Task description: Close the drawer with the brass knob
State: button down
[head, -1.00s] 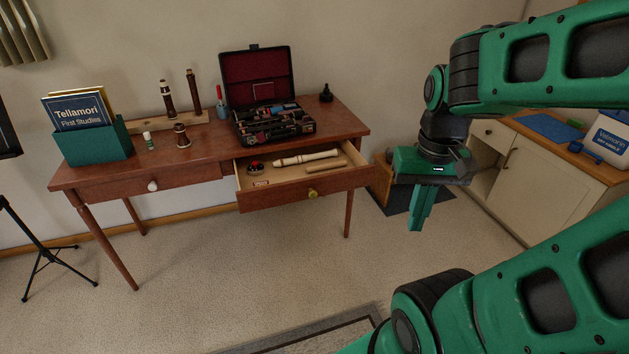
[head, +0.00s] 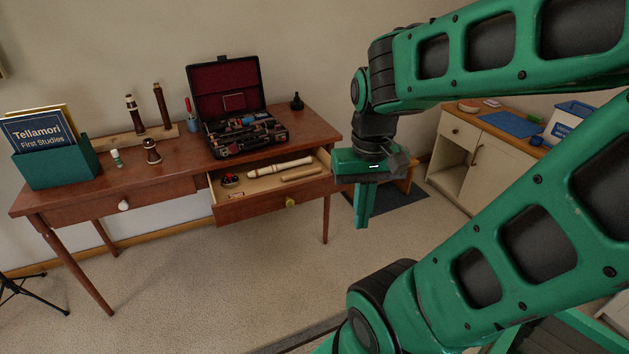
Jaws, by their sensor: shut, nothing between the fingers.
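The drawer with the brass knob (head: 231,212) is the right-hand drawer of the wooden table in the head view, and it stands pulled out. Its brass knob (head: 290,202) is on the middle of its front. Inside the drawer lie a cream recorder (head: 281,168), a wooden stick-like piece (head: 301,175) and a small red and black item (head: 230,179). My gripper (head: 361,222) is shut and empty. It points down in the picture to the right of the drawer front, apart from it.
The table (head: 186,164) carries an open instrument case (head: 228,90), a green book box (head: 57,165) and upright woodwind pieces. Its left drawer, with a white knob (head: 124,205), is shut. A cream cabinet (head: 477,160) stands at the right. The floor before the table is clear.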

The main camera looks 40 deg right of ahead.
aim_at(266, 194)
jog(key=i, duration=0.9)
jog(key=z, duration=0.1)
